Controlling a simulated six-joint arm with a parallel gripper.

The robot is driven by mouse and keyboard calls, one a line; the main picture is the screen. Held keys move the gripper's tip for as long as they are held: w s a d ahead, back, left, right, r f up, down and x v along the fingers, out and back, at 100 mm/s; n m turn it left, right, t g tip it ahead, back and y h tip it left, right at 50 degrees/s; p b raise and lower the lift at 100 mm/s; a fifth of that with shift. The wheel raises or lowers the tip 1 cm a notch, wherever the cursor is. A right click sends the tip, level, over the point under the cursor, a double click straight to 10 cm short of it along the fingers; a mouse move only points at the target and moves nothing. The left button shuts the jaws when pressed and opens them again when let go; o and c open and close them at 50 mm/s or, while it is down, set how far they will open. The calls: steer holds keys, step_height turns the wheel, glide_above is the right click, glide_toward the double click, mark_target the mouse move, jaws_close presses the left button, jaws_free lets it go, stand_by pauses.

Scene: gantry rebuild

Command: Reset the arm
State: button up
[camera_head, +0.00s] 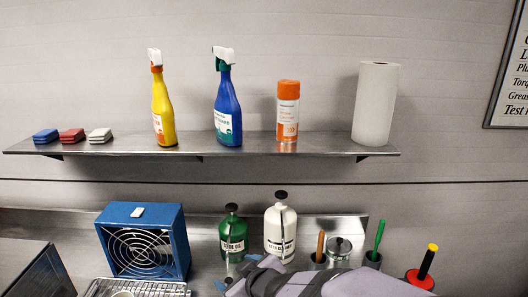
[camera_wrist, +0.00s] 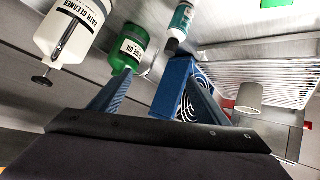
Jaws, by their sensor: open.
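My arm's lavender-grey links cross the bottom of the head view, in front of the bench. In the wrist view my gripper (camera_wrist: 158,80) is open, with its two blue fingers spread apart and nothing between them held. The green bottle (camera_wrist: 126,50) and a blue fan housing (camera_wrist: 172,90) show beyond the fingers; I cannot tell how far off they are.
The green bottle (camera_head: 233,238) and blue fan (camera_head: 143,240) stand on the bench. A wire rack (camera_head: 150,288) lies in front of the fan. Tools and a metal pot (camera_head: 339,248) stand at right. Above, a shelf (camera_head: 225,143) holds spray bottles, a can and a paper roll.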

steer(key=d+r+m+h+p, duration=0.1)
steer(key=d+r+h, duration=0.15)
steer(key=d, duration=0.85)
steer(key=s+d+f+m+g+h+b, duration=0.2)
steer(key=s+d+f+m+h, duration=0.25)
steer(key=d, duration=0.65)
steer(key=s+f+m+g+b, duration=0.1)
steer(key=s+f+g, duration=0.1)
steer(key=s+f, duration=0.2)
steer(key=s+f+m+g+b, duration=0.1)
steer(key=s+f+g, duration=0.1)
steer(key=s+f, duration=0.2)
steer(key=s+f+m+g+y+b, duration=0.1)
steer(key=s+f+m+g, duration=0.1)
steer(key=s, duration=0.6)
steer(key=shift+s+d+f+g+b, duration=0.15)
steer(key=shift+f+g+b, duration=0.1)
steer(key=shift+f, duration=0.25)
steer(key=shift+s+f+g+b, duration=0.15)
steer(key=shift+f+g, duration=0.1)
steer(key=shift+f, duration=0.25)
steer(key=shift+s, duration=0.35)
